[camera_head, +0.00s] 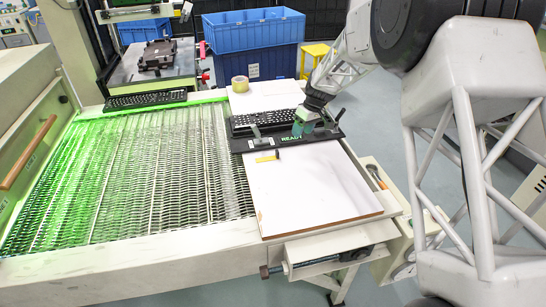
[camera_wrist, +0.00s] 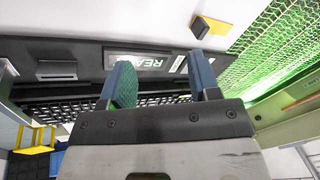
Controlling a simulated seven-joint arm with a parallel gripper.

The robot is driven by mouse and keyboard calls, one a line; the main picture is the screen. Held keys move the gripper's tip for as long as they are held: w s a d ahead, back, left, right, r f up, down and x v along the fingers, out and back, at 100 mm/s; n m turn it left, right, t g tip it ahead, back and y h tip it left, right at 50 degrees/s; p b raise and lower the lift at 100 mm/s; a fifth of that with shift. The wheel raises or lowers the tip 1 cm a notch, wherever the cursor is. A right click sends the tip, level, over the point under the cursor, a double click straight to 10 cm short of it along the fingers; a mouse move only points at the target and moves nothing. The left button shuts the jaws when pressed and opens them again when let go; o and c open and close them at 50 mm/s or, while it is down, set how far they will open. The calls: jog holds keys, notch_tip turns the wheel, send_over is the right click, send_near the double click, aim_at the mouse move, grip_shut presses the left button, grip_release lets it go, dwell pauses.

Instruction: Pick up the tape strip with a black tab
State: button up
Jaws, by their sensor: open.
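The tape strip (camera_head: 265,157) is a short yellow piece with a black tab at its right end. It lies on the white board, just in front of the keyboard fixture, and also shows at the top right of the wrist view (camera_wrist: 214,23), black tab towards the fingers. My gripper (camera_head: 303,129) is open and empty, with green-blue finger pads. It is over the fixture's right part, to the right of and behind the strip. In the wrist view the fingers (camera_wrist: 160,72) point towards the fixture's READY label; the strip is outside them. Whether they touch the fixture is unclear.
A black keyboard (camera_head: 262,120) sits in the dark fixture (camera_head: 240,146) with raised clamps. A tape roll (camera_head: 240,84) stands behind it. The white board (camera_head: 315,195) is clear in front. A green-lit mesh conveyor (camera_head: 130,170) is at left; blue crates (camera_head: 252,30) are behind.

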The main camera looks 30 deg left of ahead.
aim_at(277, 151)
jog(key=s+a+n, duration=0.2)
jog(key=n, duration=0.1)
jog(key=s+a+n+t+h, duration=0.1)
jog(key=s+a+n, duration=0.1)
jog(key=n, duration=0.2)
jog(key=s+a+f+n+t+h, duration=0.1)
jog(key=s+a+n, duration=0.1)
jog(key=n, duration=0.2)
jog(key=shift+s, duration=0.4)
jog(key=shift+s+a+n+h, duration=0.25)
jog(key=shift+n+h, duration=0.05)
jog(key=shift+n, duration=0.2)
jog(key=shift+f, duration=1.3)
jog(key=shift+f, duration=2.6)
grip_shut()
